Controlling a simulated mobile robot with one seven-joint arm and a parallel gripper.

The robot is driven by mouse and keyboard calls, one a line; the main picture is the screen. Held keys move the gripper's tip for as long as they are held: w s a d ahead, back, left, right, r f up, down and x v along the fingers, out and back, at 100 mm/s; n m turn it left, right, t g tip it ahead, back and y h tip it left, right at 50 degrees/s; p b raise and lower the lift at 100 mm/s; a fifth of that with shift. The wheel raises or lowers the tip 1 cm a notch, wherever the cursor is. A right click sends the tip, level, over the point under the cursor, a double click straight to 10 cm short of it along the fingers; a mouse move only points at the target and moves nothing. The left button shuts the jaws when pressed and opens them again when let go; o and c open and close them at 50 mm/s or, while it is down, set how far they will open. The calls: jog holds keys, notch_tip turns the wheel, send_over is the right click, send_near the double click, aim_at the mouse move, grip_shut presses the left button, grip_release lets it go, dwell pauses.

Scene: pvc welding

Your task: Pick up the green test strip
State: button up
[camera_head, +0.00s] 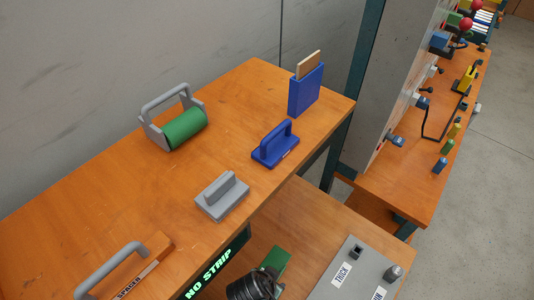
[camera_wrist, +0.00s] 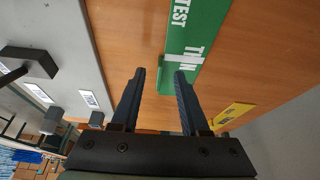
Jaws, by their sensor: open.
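The green test strip (camera_wrist: 203,32) lies on the wooden surface in the wrist view, with white lettering reading TEST and THIN, the second partly obscured. Its upper end runs out of the picture. My gripper (camera_wrist: 159,74) is open with nothing held. Its right finger overlaps the strip's near end, and its left finger is over bare wood left of it. I cannot tell how high the fingers are above the strip. In the head view a green piece (camera_head: 276,258) shows on the lower shelf, beside the dark end of my arm, which partly hides it.
A grey plate (camera_head: 340,283) labelled THICK stands right of the green piece. A yellow labelled piece (camera_wrist: 233,115) lies right of my gripper. The upper shelf (camera_head: 110,190) overhangs on the left, holding a green roller (camera_head: 185,128), blue block (camera_head: 305,92) and handled tools.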

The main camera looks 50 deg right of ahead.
jog(key=shift+x, duration=1.2)
jog(key=shift+c, duration=0.2)
grip_shut()
dwell(0.4)
